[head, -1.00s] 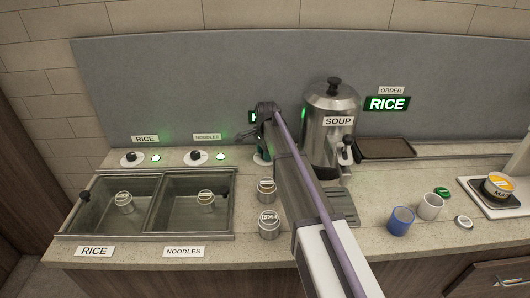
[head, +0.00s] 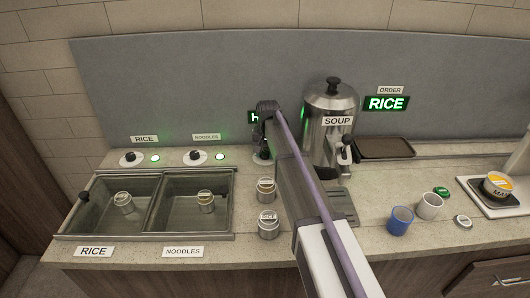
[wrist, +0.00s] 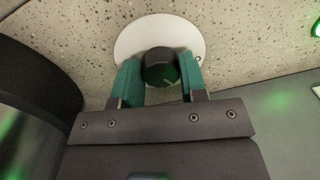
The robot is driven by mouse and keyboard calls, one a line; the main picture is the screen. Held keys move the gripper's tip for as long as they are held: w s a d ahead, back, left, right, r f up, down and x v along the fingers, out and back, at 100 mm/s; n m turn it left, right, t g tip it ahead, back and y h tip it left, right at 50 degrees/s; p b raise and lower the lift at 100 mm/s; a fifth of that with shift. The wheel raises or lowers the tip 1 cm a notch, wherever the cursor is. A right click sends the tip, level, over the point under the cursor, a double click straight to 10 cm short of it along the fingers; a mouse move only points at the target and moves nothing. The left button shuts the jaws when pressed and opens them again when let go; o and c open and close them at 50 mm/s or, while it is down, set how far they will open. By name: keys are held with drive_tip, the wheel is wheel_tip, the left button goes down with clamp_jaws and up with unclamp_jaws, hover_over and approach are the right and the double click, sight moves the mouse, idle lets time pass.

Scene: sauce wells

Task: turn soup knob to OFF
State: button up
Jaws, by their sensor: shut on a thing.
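The soup knob (wrist: 160,66) is a round black knob on a white disc in the wrist view. My gripper (wrist: 161,75) has its two teal fingers on either side of the knob, shut on it. A faint line shows on the knob's face; I cannot tell which setting it points to. In the head view my gripper (head: 262,150) is at the back of the counter, left of the steel soup urn (head: 331,120) with its SOUP label. My arm and gripper hide most of the knob there.
The RICE knob (head: 131,157) and NOODLES knob (head: 194,156) are to the left, each beside a lit green light. Two wells (head: 152,217) lie in front of them. Steel cans (head: 268,228) stand near my arm. A green light (wrist: 317,25) shows at the wrist view's right edge.

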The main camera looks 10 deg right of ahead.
sight(267, 152)
drive_tip(key=n, duration=0.4)
drive_tip(key=shift+n, duration=0.3)
drive_tip(key=n, duration=0.4)
drive_tip(key=shift+d, duration=0.1)
drive_tip(key=o, duration=0.9)
drive_tip(key=shift+o, duration=0.2)
wheel_tip(267, 152, up, 11)
drive_tip(key=p, duration=1.1)
drive_tip(key=shift+w+d, duration=0.15)
drive_tip(key=shift+d, duration=0.1)
